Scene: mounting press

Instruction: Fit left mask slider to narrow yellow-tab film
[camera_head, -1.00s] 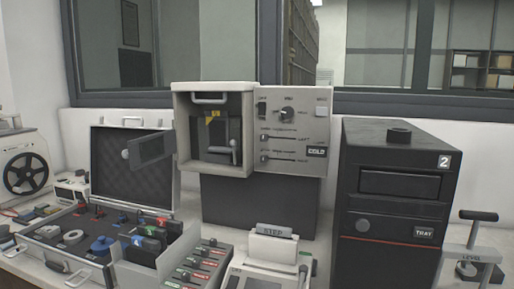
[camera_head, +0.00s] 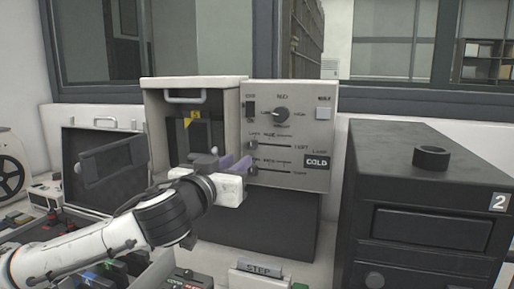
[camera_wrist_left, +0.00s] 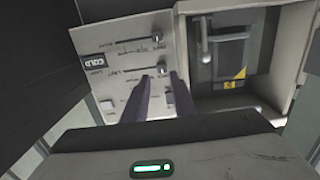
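The control panel (camera_head: 288,125) has two horizontal mask sliders. The upper slider's knob (camera_head: 253,146) is at the slot's left end; the label beside this slot seems to read LEFT. It also shows in the left wrist view (camera_wrist_left: 162,69), where the panel is upside down. The lower slider's knob (camera_head: 253,170) is also at the left. A yellow tab (camera_head: 194,114) shows at the dark film gate inside the open box, and in the left wrist view (camera_wrist_left: 236,79). My left gripper (camera_head: 238,162) is open, its fingers pointing at the upper knob; contact cannot be told. My right gripper is not in view.
A pale box (camera_head: 148,130) with a handle surrounds the film gate, just left of the panel. A large black unit (camera_head: 425,190) stands at the right. An open case (camera_head: 90,150) is at the left, behind my left arm. A STEP device (camera_head: 258,268) sits in front.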

